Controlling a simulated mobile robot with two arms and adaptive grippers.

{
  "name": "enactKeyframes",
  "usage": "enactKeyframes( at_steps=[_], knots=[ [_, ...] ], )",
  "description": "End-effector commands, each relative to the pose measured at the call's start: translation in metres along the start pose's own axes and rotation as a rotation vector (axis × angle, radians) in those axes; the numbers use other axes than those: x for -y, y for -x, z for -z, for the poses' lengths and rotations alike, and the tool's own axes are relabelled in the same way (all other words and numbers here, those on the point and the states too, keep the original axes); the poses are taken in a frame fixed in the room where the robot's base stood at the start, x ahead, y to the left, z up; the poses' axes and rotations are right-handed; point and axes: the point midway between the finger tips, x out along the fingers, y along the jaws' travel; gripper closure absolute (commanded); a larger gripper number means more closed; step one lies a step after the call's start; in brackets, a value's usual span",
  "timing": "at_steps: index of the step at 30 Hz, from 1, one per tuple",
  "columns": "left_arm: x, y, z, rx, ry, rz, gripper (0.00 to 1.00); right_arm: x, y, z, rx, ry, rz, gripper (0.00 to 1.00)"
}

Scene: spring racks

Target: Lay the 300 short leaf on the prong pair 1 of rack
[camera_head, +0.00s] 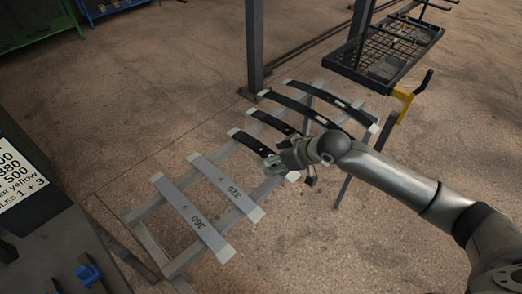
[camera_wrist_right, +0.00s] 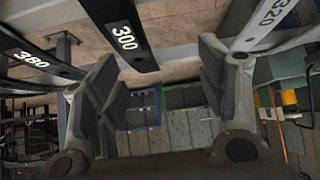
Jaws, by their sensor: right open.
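The 300 leaf (camera_head: 248,141) is a short black strip with pale ends, lying across the rails of a grey stand. In the right wrist view, the 300 leaf (camera_wrist_right: 124,38) shows its white number and runs between my open fingers' far ends. My right gripper (camera_head: 285,164) is at the near end of this leaf in the head view, and its jaws (camera_wrist_right: 158,58) are apart and empty. A dark rack (camera_head: 372,62) with a mesh shelf and upright prongs stands at the upper right; I cannot tell which prongs are pair 1. My left gripper is not in view.
Grey leaves marked 320 (camera_head: 225,187) and 360 (camera_head: 194,217) lie beside the 300 leaf on the stand. The black 380 leaf (camera_wrist_right: 40,62) and longer black leaves (camera_head: 318,101) lie on its other side. A dark post (camera_head: 255,45) stands behind. A printed sign (camera_head: 18,175) is at left.

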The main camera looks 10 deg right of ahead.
Motion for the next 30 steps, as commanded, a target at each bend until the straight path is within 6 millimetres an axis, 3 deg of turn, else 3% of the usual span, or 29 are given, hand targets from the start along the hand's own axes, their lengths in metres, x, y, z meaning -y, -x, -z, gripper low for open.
enactKeyframes(
  at_steps=[1, 3, 7, 15, 23, 30],
  knots=[
    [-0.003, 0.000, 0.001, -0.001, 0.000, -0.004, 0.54, -0.015, 0.004, 0.006, -0.007, -0.005, -0.015, 0.35],
    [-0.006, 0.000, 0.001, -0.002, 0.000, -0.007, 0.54, -0.027, 0.006, 0.012, -0.015, -0.015, -0.023, 0.35],
    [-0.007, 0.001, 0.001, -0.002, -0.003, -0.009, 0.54, -0.037, 0.003, 0.017, -0.022, -0.027, -0.030, 0.35],
    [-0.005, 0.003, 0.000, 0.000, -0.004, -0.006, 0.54, -0.038, -0.035, 0.018, -0.023, -0.027, -0.030, 0.35],
    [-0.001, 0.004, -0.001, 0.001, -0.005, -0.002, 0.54, -0.038, -0.051, 0.018, -0.022, -0.026, -0.030, 0.35],
    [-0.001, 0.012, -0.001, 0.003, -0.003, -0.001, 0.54, -0.036, -0.079, 0.019, -0.022, -0.026, -0.029, 0.35]
  ],
)
